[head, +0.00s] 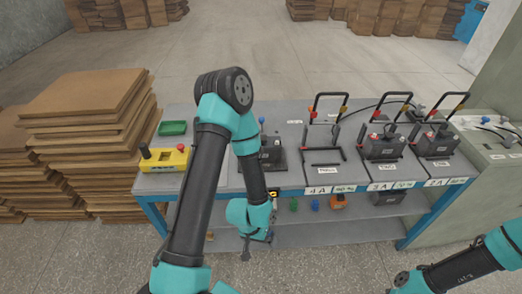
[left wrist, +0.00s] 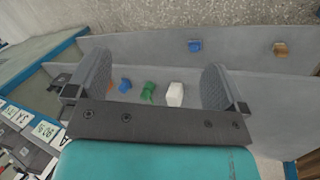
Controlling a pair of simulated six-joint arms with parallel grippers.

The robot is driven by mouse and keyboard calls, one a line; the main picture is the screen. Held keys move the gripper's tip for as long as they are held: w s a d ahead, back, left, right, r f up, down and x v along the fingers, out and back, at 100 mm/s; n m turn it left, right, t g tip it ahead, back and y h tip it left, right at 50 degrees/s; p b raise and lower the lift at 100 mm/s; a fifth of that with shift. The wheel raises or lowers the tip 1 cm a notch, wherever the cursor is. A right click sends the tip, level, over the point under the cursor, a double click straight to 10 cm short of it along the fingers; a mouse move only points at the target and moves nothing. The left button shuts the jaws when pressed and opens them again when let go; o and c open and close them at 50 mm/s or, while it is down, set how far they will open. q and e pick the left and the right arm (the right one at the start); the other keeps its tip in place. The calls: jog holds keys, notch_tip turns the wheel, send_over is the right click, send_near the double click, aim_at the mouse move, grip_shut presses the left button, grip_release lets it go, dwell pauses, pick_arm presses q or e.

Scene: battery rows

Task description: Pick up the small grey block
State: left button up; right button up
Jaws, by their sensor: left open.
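A small pale grey, almost white block (left wrist: 175,93) stands on a grey shelf in the left wrist view. It appears between the two fingers of my left gripper (left wrist: 155,76), nearer the right finger. The gripper is open with nothing held, and the block looks apart from both fingers. In the head view my left gripper (head: 258,243) is low at the front of the workbench, by its shelves. I cannot make out the pale block there; my arm covers that area.
Beside the block are a green piece (left wrist: 147,90) and a blue piece (left wrist: 125,85). Another blue piece (left wrist: 194,46) and a brown piece (left wrist: 280,48) lie on another shelf surface. The workbench edge (head: 330,187) overhangs the shelves. Cardboard stacks (head: 85,100) stand at left.

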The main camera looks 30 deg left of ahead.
pick_arm(q)
jog(key=w+d+r+m, duration=0.5)
jog(key=w+d+r, duration=0.15)
jog(key=w, duration=0.25)
jog(key=w+d+r+m, duration=0.5)
jog(key=w+d+r, duration=0.15)
jog(key=w, duration=0.35)
jog(key=m+g+y, duration=0.3)
jog(key=y, duration=0.5)
send_near(264, 138)
jog(key=v, duration=0.4)
jog(key=shift+w+a+r, duration=0.1)
jog(key=shift+w+a, duration=0.1)
jog(key=shift+w, duration=0.05)
jog(key=shift+h, duration=0.3)
jog(key=x, duration=1.2)
jog(key=shift+s+a, duration=0.1)
jog(key=shift+s, duration=0.1)
